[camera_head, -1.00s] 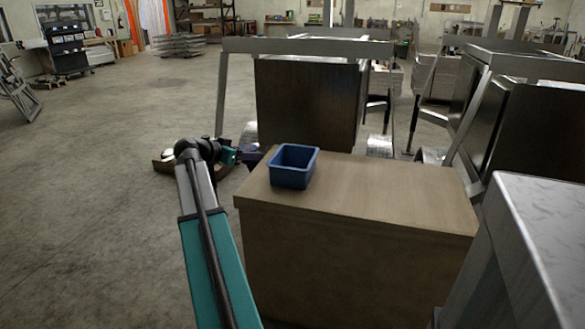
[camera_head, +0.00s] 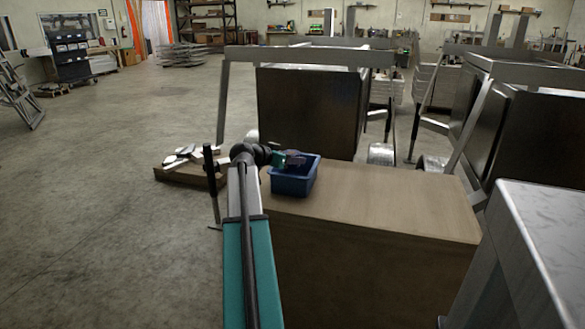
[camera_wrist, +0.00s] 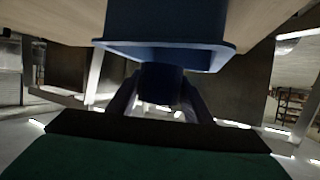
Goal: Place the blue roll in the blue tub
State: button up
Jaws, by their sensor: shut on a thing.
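The blue tub (camera_head: 293,186) stands near the left end of the wooden box top, its mouth facing up. My gripper (camera_head: 293,160) is at the tub's mouth, over its far left part in the head view. In the wrist view my gripper (camera_wrist: 160,100) is shut on the blue roll (camera_wrist: 161,82), with a finger on each side of it. The tub's rim and wall (camera_wrist: 165,45) fill the top middle of that view, right behind the roll. My gripper hides part of the tub's inside. I cannot tell whether the roll touches the tub.
The wooden box top (camera_head: 385,203) is bare right of the tub. A metal trailer (camera_head: 308,110) stands close behind it, and a metal surface (camera_head: 545,240) is at the front right. A low pile of parts (camera_head: 188,165) lies on the floor at left.

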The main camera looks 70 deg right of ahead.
aim_at(292, 166)
dwell(0.3)
jog(key=shift+f+b, duration=0.3)
jog(key=shift+f, duration=1.5)
jog(key=shift+f+b, duration=0.6)
jog(key=shift+b, duration=0.05)
jog(key=o, duration=1.1)
jog(key=shift+s+a+f, duration=0.1)
jog(key=shift+f, duration=0.05)
